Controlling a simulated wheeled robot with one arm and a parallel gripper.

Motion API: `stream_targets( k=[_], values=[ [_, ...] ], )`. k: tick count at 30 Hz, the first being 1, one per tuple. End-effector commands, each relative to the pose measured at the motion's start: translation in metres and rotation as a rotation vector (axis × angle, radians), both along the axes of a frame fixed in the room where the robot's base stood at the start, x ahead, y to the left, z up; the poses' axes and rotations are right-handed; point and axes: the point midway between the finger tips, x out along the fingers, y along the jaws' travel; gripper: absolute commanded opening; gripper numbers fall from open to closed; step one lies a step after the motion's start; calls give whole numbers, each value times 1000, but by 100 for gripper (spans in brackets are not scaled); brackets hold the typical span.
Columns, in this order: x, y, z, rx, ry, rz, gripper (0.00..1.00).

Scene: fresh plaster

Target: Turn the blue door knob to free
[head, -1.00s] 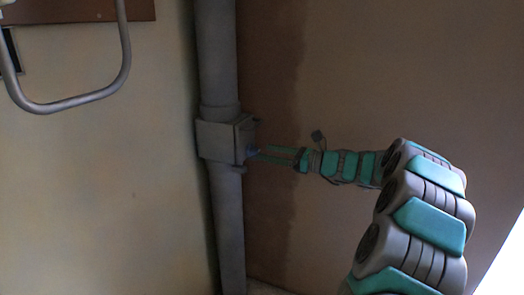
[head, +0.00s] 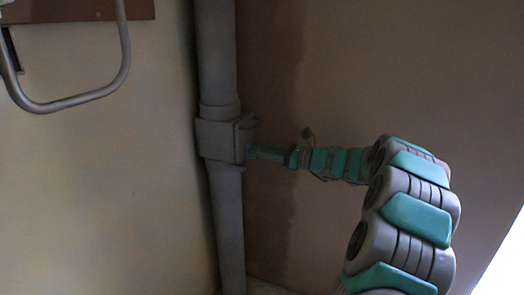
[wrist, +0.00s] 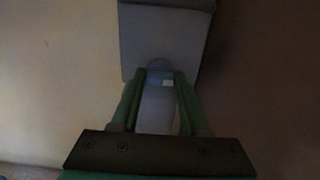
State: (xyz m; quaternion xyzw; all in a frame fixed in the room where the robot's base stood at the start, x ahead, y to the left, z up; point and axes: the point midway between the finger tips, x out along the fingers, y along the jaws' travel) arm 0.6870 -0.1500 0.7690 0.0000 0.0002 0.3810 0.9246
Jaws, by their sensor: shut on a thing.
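The blue door knob (wrist: 160,67) sits on the face of a grey box (wrist: 150,38) in the wrist view, with a small pale patch just below it. The knob lies between the tips of my gripper (wrist: 160,78), whose two green fingers are shut on it. In the head view the grey box (head: 219,139) is set on a vertical pipe, and my gripper (head: 254,151) reaches its right side from the right. The knob is mostly hidden there by the fingers, and I cannot tell its setting.
A grey vertical pipe (head: 227,220) runs above and below the box in the wall corner. A bent metal rail (head: 80,101) hangs at the upper left. The brown wall (head: 380,60) behind my arm is bare.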

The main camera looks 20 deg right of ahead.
Motion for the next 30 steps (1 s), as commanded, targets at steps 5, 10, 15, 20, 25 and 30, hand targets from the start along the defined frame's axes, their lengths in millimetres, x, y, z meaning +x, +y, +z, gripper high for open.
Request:
stream_targets(
  k=[5, 10, 15, 20, 25, 30],
  values=[
    [0, 0, 0, 0, 0, 0, 6],
    [0, 0, 0, 0, 0, 0, 0],
    [0, 0, 0, -7, -7, 1, 0],
    [0, 0, -1, -38, -40, 1, 0],
    [0, 2, -2, -107, -112, 2, 0],
    [-1, 2, -4, -209, -212, 1, 0]
  ],
)
